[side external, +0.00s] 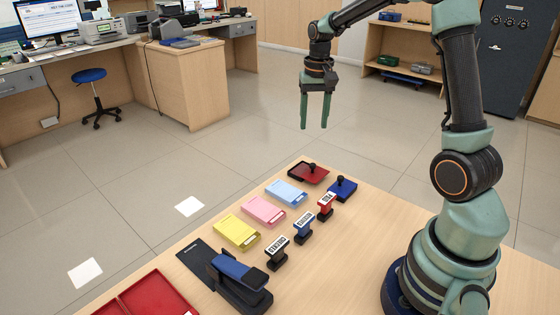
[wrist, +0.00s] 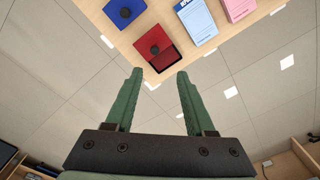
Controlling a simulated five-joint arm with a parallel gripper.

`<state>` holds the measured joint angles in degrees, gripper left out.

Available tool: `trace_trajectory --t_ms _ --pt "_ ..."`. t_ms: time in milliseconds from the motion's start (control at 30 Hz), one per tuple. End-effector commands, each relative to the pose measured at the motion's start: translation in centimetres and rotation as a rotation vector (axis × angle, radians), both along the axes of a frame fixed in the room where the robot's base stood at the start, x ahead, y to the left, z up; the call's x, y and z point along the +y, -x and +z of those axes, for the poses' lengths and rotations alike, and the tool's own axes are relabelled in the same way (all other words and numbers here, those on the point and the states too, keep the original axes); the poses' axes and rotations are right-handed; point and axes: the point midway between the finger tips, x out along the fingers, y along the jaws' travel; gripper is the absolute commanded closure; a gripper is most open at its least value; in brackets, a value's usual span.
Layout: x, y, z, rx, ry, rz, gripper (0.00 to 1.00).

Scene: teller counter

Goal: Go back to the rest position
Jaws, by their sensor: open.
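My gripper (side external: 315,110) hangs high with its green fingers pointing down. In the side external view it appears beyond the far end of the wooden counter, seen against the floor. The fingers stand apart with nothing between them. In the wrist view my gripper (wrist: 156,75) also shows open and empty. The red stamp pad (wrist: 156,47) with a dark knob on it lies on the counter ahead of the fingertips, apart from them. The blue stamp pad (wrist: 124,11) with a dark knob is beside it.
On the counter (side external: 400,225) are blue (side external: 287,193), pink (side external: 263,211) and yellow (side external: 236,232) pads, several upright stamps (side external: 304,228), a stapler-like blue and black device (side external: 240,277) and a red tray (side external: 150,298). The air around my gripper is clear.

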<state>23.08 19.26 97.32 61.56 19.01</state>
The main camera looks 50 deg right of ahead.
Motion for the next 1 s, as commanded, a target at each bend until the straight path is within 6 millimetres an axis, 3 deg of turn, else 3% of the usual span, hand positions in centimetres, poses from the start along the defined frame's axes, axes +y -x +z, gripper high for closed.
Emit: trace_trajectory --t_ms 200,433,700,1000 --pt "5.2 1.8 4.4 -0.108 0.047 0.179 0.46" --pt "10.4 5.1 7.3 -0.225 0.096 0.381 0.46" --pt "15.1 9.3 8.2 -0.362 0.149 0.601 0.46" --pt "17.0 11.5 7.9 -0.435 0.179 0.717 0.46"
